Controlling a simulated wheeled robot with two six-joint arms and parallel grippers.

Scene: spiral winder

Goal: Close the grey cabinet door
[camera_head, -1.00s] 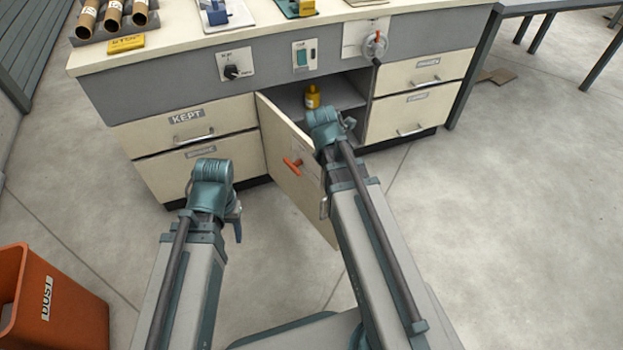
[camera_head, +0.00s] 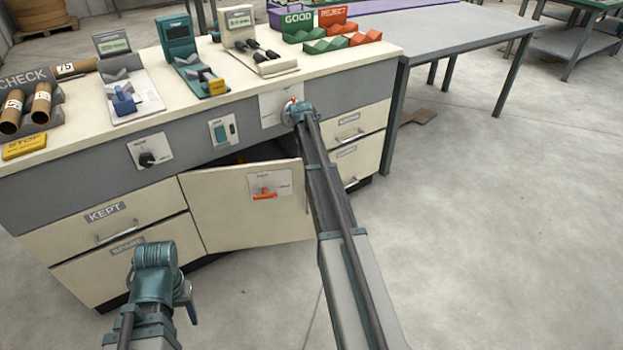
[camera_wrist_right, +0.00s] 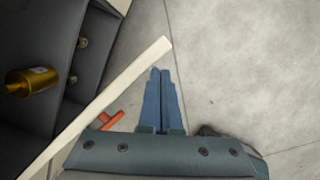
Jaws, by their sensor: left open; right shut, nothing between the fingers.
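The cabinet door (camera_head: 225,208) is a pale cream panel, hinged at its left and partly open. An orange handle (camera_head: 263,194) is on its outer face. The right wrist view shows the door's edge as a pale strip (camera_wrist_right: 105,100), with the handle (camera_wrist_right: 108,121) on the gripper's side. My right gripper (camera_wrist_right: 163,72) is shut and empty, on the door's outer side near its free end; I cannot tell whether it touches. In the head view its arm hides it. My left gripper (camera_head: 188,301) is open and empty, low in front of the left drawers.
A yellow bottle (camera_wrist_right: 32,81) stands inside the dark cabinet. Drawers flank the opening: the KEPT drawer (camera_head: 108,222) at left, others (camera_head: 357,128) at right. A hand wheel (camera_head: 291,108) is above, by my right wrist. The floor (camera_head: 480,230) at right is clear.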

